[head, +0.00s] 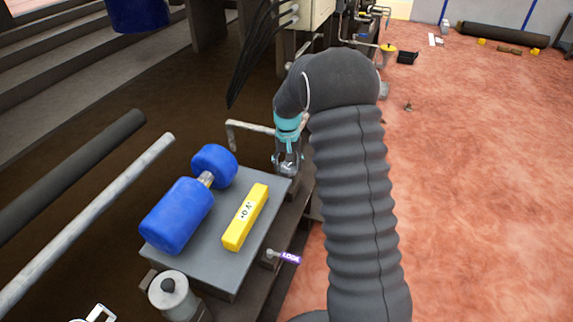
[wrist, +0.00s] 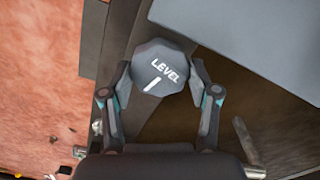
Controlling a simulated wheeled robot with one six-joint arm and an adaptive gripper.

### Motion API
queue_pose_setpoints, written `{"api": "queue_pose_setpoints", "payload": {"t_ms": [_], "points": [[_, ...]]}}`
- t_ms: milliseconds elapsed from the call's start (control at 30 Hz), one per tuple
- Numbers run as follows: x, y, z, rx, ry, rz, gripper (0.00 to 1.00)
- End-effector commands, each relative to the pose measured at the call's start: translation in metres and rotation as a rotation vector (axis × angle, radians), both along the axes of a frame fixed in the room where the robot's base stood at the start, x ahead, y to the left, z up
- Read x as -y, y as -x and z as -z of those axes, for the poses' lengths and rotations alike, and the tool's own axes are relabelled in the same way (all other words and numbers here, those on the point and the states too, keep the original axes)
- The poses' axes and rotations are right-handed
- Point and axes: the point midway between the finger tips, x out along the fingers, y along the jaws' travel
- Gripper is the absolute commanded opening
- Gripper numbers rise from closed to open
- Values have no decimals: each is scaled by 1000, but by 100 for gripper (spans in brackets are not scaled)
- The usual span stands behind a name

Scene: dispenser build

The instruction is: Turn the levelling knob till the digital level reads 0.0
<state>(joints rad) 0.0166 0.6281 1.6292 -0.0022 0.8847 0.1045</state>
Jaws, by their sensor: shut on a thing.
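The levelling knob (wrist: 160,68) is a dark faceted knob marked LEVEL with a white line, seen from above in the wrist view. My gripper (wrist: 160,76) has one finger on each side of it and is shut on it. In the head view my gripper (head: 288,162) is at the far right corner of a grey plate (head: 226,262), and the knob is hard to make out there. The digital level (head: 245,216) is a yellow bar lying on the plate. Its small display shows dark characters, tilted and too small to read surely.
A blue two-part roller (head: 178,216) lies on the plate left of the level. A lever with a purple LOCK tag (head: 291,258) sticks out at the plate's right side. A bent pipe (head: 250,128) is close behind my gripper.

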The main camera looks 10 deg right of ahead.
Motion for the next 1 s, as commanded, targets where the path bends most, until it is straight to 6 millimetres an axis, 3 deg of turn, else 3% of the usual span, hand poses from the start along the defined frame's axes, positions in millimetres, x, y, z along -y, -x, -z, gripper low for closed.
{"api": "queue_pose_setpoints", "payload": {"t_ms": [367,1000], "points": [[0,0,0,1,-4,156,26],[-1,-1,0,1,-6,750,26]]}}
